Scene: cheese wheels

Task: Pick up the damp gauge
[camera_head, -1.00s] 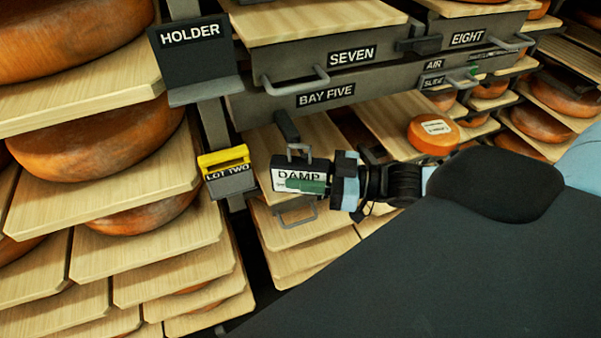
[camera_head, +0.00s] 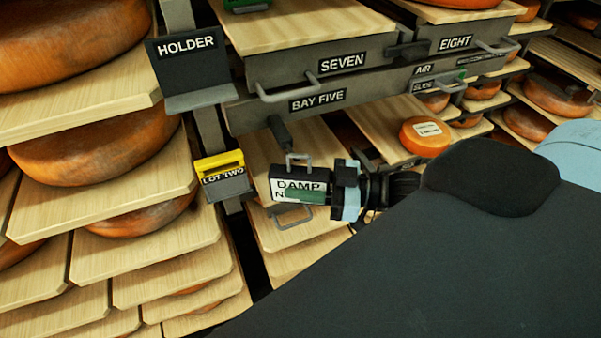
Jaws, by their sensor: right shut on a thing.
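The damp gauge (camera_head: 285,185) is a small dark box with a white face reading "DAMP" and a metal loop handle on top. It is at the middle of the head view, in front of the shelves below the "BAY FIVE" beam. My right gripper (camera_head: 318,192) reaches in from the right and is shut on the gauge. A green finger pad crosses the lower part of the face and hides some of its text. Whether the gauge touches anything behind it, I cannot tell. My left gripper is not in view.
An empty dark "HOLDER" bracket (camera_head: 190,70) is on the post at upper left. A yellow-topped "LOT TWO" box (camera_head: 221,176) is left of the gauge. Drawer "SEVEN" (camera_head: 330,66) is above. A labelled orange cheese (camera_head: 425,137) lies on a board at right.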

